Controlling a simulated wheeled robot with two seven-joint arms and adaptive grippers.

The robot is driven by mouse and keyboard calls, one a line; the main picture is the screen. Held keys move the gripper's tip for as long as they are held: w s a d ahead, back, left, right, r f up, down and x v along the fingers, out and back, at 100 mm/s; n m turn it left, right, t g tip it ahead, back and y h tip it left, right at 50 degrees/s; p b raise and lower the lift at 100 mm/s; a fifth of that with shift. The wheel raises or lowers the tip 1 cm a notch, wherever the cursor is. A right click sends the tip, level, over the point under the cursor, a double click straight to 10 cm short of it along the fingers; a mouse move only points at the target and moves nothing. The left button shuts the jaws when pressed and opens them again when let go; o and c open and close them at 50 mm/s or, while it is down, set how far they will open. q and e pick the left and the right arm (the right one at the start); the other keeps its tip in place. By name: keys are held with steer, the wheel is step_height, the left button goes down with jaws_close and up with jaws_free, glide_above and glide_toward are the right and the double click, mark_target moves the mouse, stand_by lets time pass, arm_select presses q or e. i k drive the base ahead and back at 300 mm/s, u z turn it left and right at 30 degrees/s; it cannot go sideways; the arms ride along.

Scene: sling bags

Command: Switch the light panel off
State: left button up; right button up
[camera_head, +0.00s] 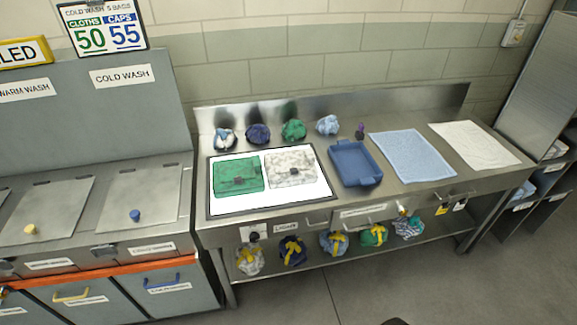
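The light panel (285,200) is set in the left part of the steel table and glows bright white, so it is lit. A green folded cloth (238,165) and a grey-white mottled cloth (290,160) lie on it, each with a small dark object on top. A white plate with a small dark knob (254,236) sits on the table's front edge below the panel; I cannot tell whether it is the switch. Neither of my grippers can be made out in this view.
Bundled cloths (258,134) stand along the table's back. A blue tray (355,165), a light blue towel (410,155) and a white towel (475,143) lie to the right. Several tied bags (293,251) sit on the lower shelf. Wash units (145,195) stand at left; the floor in front is clear.

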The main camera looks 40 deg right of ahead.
mark_target(254, 237)
steer(key=k, duration=0.5)
steer(key=z, duration=0.5)
steer(key=i, duration=0.95)
steer(key=z, duration=0.55)
